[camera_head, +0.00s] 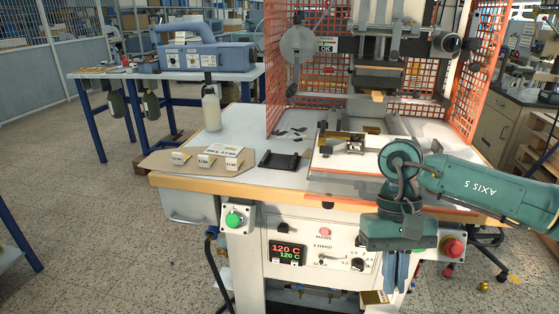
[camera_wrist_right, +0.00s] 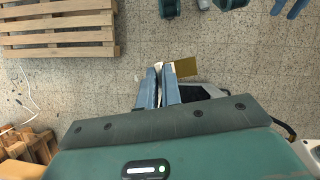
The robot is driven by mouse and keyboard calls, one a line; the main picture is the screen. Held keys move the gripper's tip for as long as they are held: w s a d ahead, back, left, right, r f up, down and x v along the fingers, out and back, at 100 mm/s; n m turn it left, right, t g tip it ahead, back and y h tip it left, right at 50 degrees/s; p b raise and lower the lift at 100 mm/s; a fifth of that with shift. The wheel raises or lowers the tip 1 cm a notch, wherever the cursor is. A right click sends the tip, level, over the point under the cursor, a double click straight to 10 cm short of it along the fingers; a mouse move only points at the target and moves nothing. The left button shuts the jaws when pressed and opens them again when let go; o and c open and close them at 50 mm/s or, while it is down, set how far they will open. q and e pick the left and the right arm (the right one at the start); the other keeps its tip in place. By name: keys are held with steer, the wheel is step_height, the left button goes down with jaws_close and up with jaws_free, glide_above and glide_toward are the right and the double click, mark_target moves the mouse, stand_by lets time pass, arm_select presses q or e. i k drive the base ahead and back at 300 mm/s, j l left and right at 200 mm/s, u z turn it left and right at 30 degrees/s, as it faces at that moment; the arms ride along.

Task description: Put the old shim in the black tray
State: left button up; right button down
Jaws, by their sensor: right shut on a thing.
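My right gripper (camera_head: 389,274) hangs low in front of the press bench, below the tabletop edge, with its fingers pointing down. Its blue fingers (camera_wrist_right: 164,75) are shut on a flat, brass-coloured plate, the old shim (camera_wrist_right: 186,67). The shim sticks out to one side of the fingertips in the wrist view. In the head view the shim (camera_head: 375,297) shows near the bottom edge. The black tray (camera_head: 280,168) lies on the bench top, left of the press, and looks empty. My left gripper does not show clearly in either view.
A board with several small labelled blocks (camera_head: 204,161) lies left of the tray, with a white bottle (camera_head: 211,108) behind. Dark scraps lie behind the tray. The press (camera_head: 375,80) and orange mesh guard (camera_head: 490,60) stand behind. The bench front carries buttons and a temperature display (camera_head: 287,252).

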mark_target(281, 161)
steer(key=i+j+z, duration=0.1)
steer(key=j+z, duration=0.15)
steer(key=j, duration=0.35)
steer(key=j+z, duration=0.25)
steer(key=j, duration=0.4)
steer(key=i+j, duration=0.15)
steer(key=j, duration=0.2)
steer(key=i+j, duration=0.15)
steer(key=j, duration=0.15)
steer(key=i+j, duration=0.1)
steer(key=j, duration=0.2)
steer(key=i+j+z, duration=0.1)
steer(key=j, duration=0.25)
steer(key=i, duration=0.05)
